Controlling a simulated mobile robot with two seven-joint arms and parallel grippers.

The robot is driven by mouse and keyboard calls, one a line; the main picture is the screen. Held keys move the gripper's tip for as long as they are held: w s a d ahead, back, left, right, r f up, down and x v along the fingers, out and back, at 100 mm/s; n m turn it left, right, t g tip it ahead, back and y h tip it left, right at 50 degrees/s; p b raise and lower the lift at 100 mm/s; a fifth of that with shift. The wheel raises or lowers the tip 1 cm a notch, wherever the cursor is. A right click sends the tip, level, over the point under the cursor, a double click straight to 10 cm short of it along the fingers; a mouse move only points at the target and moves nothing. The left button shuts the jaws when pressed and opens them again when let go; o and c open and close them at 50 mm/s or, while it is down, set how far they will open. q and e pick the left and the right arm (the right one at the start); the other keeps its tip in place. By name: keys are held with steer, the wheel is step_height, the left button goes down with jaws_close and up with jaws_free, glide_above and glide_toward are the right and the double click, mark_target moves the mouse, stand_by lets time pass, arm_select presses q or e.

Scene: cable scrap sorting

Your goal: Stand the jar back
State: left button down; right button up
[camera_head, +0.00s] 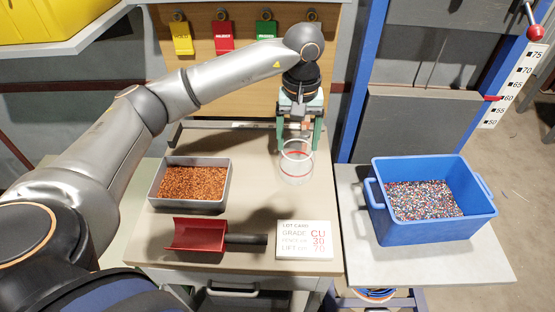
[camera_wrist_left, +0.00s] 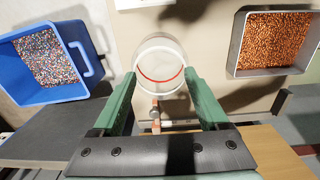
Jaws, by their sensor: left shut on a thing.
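The clear jar (camera_head: 295,166) with a red line around it is at the back of the bench, right of the copper tray. It looks empty. My left gripper (camera_head: 299,148) reaches down over it from behind, its green fingers on either side and shut on it. In the left wrist view the jar (camera_wrist_left: 160,55) sits between the two fingertips (camera_wrist_left: 160,76), its round opening and red line showing. I cannot tell whether its base touches the bench. My right gripper is not in view.
A grey tray of copper granules (camera_head: 152,192) stands left on the bench (camera_head: 210,270). A red scoop (camera_head: 196,233) and a white lot card (camera_head: 304,255) lie in front. A blue bin (camera_head: 420,228) of mixed granules stands on the right table. A backboard with tags (camera_head: 223,38) rises behind.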

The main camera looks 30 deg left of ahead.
arm_select(q)
steer(key=a+f, duration=0.5)
steer(key=f, duration=0.4)
steer(key=shift+s+p, duration=0.2)
steer(key=shift+p, duration=0.1)
steer(key=shift+a+f, duration=0.1)
steer(key=shift+f, duration=0.15)
jaws_free()
step_height(320, 180, up, 12)
steer(key=shift+r, duration=0.2)
